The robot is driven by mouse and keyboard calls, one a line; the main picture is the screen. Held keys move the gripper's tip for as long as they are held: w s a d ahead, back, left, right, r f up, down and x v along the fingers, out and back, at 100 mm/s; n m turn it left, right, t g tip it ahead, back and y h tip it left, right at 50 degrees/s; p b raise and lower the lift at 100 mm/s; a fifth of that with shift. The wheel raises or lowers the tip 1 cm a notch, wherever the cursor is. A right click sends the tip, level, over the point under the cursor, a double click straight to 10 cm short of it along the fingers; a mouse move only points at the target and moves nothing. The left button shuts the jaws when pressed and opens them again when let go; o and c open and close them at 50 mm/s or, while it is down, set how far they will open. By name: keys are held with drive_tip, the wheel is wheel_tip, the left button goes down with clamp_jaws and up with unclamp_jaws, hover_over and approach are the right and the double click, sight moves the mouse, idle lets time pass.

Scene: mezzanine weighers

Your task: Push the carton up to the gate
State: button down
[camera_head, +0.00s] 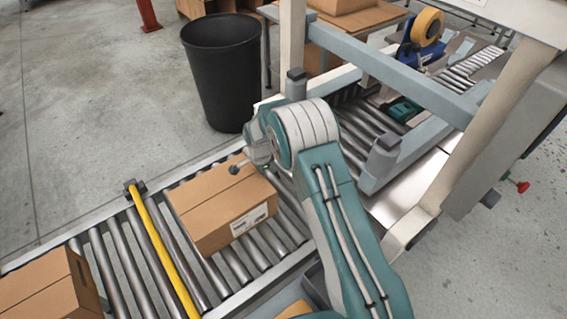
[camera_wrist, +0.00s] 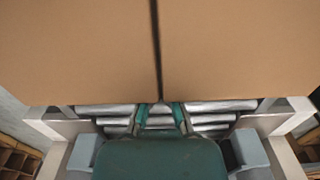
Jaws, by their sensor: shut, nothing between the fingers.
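A brown carton (camera_head: 215,208) with a white label on its near side sits on the roller conveyor, right of the yellow bar (camera_head: 163,250) that crosses the rollers and looks like the gate. A strip of bare rollers shows between carton and bar. My gripper is mostly hidden behind my wrist in the head view, at the carton's right end. In the wrist view my gripper (camera_wrist: 160,106) is shut and empty, its fingers at the lower edge of the carton (camera_wrist: 80,50), which fills the upper half. I cannot tell whether they touch.
Another carton (camera_head: 50,288) lies on the conveyor left of the bar. A black bin (camera_head: 222,75) stands behind the conveyor. A grey frame (camera_head: 395,75) rises over the conveyor on the right, with a tape roll (camera_head: 428,27) beyond. Open floor (camera_head: 85,110) lies at the left.

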sight(242, 180)
drive_tip(key=s+a, duration=0.1)
drive_tip(key=a, duration=0.1)
drive_tip(key=s+a, duration=0.2)
drive_tip(key=a, duration=0.1)
drive_tip(key=shift+s+a, duration=0.25)
drive_tip(key=shift+a, duration=0.1)
drive_tip(key=shift+s+a, duration=0.1)
drive_tip(key=shift+s, duration=0.05)
drive_tip(key=shift+d, duration=0.2)
drive_tip(key=shift+a, duration=0.15)
drive_tip(key=shift+a+r, duration=0.15)
drive_tip(key=shift+r, duration=0.2)
drive_tip(key=r, duration=1)
drive_tip(key=shift+d+r, duration=0.2)
drive_tip(key=shift+d, duration=0.05)
drive_tip(key=shift+a+r, duration=0.1)
drive_tip(key=shift+r, duration=0.3)
